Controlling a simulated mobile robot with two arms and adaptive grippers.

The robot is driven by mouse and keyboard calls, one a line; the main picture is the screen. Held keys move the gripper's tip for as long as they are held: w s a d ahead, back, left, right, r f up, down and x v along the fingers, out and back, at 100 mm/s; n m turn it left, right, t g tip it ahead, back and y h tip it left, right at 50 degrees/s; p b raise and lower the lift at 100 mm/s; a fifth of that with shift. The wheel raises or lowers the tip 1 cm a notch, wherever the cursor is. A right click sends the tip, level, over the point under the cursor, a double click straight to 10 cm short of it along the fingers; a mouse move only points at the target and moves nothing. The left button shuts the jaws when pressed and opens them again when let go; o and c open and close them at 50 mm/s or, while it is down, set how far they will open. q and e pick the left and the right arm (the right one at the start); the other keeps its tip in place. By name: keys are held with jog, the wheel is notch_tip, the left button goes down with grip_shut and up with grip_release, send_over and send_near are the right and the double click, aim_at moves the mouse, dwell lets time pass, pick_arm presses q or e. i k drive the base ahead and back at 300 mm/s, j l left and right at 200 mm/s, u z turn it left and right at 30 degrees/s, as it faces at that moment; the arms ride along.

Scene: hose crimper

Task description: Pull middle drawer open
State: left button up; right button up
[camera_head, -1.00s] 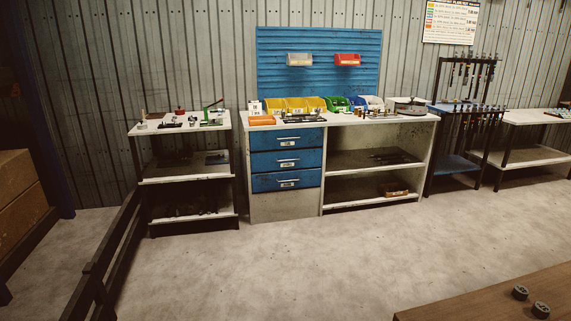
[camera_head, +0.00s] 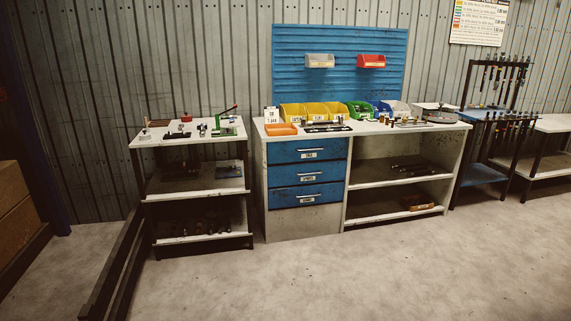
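The middle drawer (camera_head: 306,173) is the second of three blue drawers in the left part of a white workbench (camera_head: 300,224). It is shut, flush with the top drawer (camera_head: 306,149) and the bottom drawer (camera_head: 306,195). It has a light bar handle (camera_head: 309,174) and a small white label below the handle. Neither gripper shows in the head view. The bench stands across the floor from me, against the wall.
A shelf cart (camera_head: 190,190) with tools stands left of the bench. A dark low rail (camera_head: 120,260) runs along the floor at the left. Wooden boxes (camera_head: 18,210) stand at the far left. The concrete floor (camera_head: 370,270) before the drawers is clear.

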aim_at(280, 176)
jog(key=i+j+z, duration=0.1)
jog(key=i, duration=0.4)
jog(key=i+j+z, duration=0.1)
jog(key=i, duration=0.4)
jog(key=i+j+z, duration=0.1)
jog(key=i, duration=0.4)
jog(key=i+j+z, duration=0.1)
jog(key=i+j, duration=0.2)
jog(key=i, duration=0.2)
